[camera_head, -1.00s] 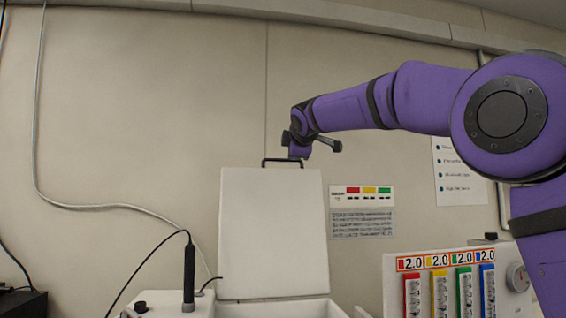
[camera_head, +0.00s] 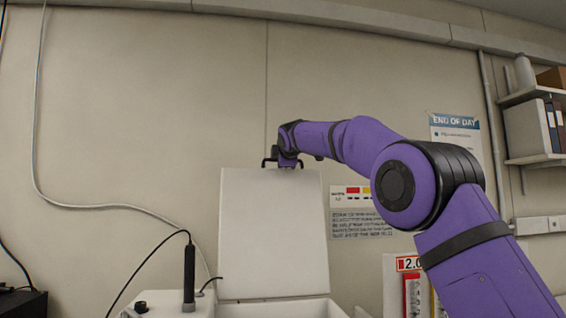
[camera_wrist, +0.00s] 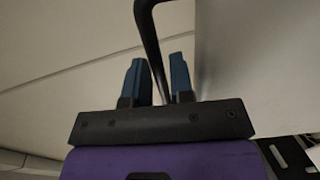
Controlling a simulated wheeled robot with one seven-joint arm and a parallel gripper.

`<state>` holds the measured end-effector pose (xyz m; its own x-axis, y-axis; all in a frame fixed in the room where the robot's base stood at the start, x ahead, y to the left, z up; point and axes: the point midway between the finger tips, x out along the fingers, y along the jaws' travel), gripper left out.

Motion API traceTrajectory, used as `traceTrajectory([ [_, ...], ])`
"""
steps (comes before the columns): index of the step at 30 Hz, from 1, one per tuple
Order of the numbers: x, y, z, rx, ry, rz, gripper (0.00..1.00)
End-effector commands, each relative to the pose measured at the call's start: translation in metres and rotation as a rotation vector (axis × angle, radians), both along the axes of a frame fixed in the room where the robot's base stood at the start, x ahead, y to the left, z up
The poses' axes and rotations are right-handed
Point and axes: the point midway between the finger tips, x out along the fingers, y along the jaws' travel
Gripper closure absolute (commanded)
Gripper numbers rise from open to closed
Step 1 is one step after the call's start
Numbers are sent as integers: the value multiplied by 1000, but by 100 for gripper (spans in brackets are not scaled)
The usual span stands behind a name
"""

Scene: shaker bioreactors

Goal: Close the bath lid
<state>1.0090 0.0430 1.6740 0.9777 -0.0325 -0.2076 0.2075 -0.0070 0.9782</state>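The white bath lid (camera_head: 270,235) stands upright at the back of the bath (camera_head: 275,309), whose top edge shows at the bottom of the head view. A black handle (camera_head: 268,161) sits on the lid's top edge. My gripper (camera_head: 286,162) is at this handle in the head view, its fingers small and partly hidden there. In the wrist view, the two blue fingers of my gripper (camera_wrist: 157,80) are apart, with the dark handle bar (camera_wrist: 150,40) running between them. A gap shows beside the bar. The pale lid (camera_wrist: 260,60) fills the right side there.
A black probe (camera_head: 189,275) with a cable stands left of the lid. A panel with coloured gauges (camera_head: 411,285) is at lower right, partly behind my arm. A shelf (camera_head: 535,158) is at far right. The wall behind the lid carries a label (camera_head: 350,222).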

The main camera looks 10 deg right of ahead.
Motion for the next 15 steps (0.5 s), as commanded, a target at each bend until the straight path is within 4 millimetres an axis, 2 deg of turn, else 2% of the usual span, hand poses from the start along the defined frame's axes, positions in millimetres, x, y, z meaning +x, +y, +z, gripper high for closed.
traceTrajectory([
  [4, 8, -1, -2, -1, 1, -2, 78],
  [14, 10, -1, -2, 0, 0, -1, 78],
  [15, 10, -1, -2, 0, 0, -1, 80],
])
